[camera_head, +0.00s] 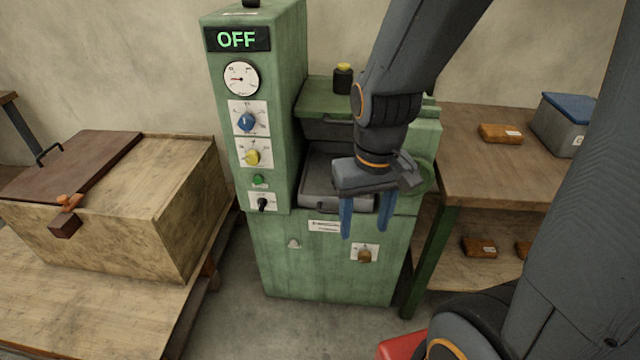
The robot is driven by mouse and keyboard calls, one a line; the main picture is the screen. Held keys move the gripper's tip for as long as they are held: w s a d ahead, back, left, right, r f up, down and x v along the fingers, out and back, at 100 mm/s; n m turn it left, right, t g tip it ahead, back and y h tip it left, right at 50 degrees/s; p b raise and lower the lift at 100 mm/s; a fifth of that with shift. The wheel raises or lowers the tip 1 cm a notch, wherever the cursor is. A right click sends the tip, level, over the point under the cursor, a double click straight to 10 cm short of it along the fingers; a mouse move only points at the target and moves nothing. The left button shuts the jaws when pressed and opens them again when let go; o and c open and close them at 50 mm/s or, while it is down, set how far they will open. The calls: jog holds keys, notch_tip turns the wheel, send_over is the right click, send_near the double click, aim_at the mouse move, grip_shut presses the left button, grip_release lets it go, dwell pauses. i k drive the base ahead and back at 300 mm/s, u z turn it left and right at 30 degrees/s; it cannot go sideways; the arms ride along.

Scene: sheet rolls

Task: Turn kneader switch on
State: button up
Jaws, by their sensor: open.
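The green kneader (320,262) stands in the middle, and its display (237,39) reads OFF. On its column panel, from top to bottom, are a round gauge (241,78), a blue knob (246,121), a yellow knob (252,157), a small green button (258,180) and a black switch (263,204) on a white plate. A brown knob (364,256) sits low on the front. My gripper (366,224) points down with its blue fingers apart and empty, to the right of the black switch. It hides part of the grey tray (318,194).
A wooden box (170,205) with a brown lid stands on a table at the left. At the right is a wooden shelf table (500,170) with an orange-brown package (500,133) and a grey bin with a blue lid (562,125). Floor shows before the kneader.

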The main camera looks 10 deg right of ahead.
aim_at(262, 202)
jog(key=u, duration=0.05)
jog(key=k, duration=1)
jog(key=z, duration=0.35)
jog(key=i, duration=0.6)
jog(key=u, duration=0.3)
